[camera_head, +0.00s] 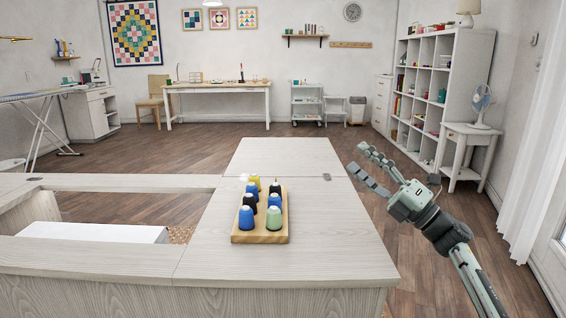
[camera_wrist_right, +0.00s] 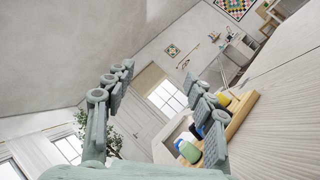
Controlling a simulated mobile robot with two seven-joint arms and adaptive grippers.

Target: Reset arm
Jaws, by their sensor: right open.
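My right gripper (camera_head: 369,171) is open and empty. It is raised at the right side of the cabinet top (camera_head: 335,245), apart from the spools. In the right wrist view its two fingers (camera_wrist_right: 158,108) are spread apart with nothing between them. The wooden spool tray (camera_head: 261,236) lies on the cabinet top to the gripper's left. It holds several thread spools, among them a pale green spool (camera_head: 273,218), a blue spool (camera_head: 246,218) and a yellow spool (camera_head: 255,181). In the right wrist view one finger partly hides the tray and spools. My left gripper is not in view.
The cabinet top has a large opening at the left, with a white surface (camera_head: 95,232) lower inside it. The top right of the tray is clear. A white shelf (camera_head: 438,95) and side table (camera_head: 465,150) stand farther right.

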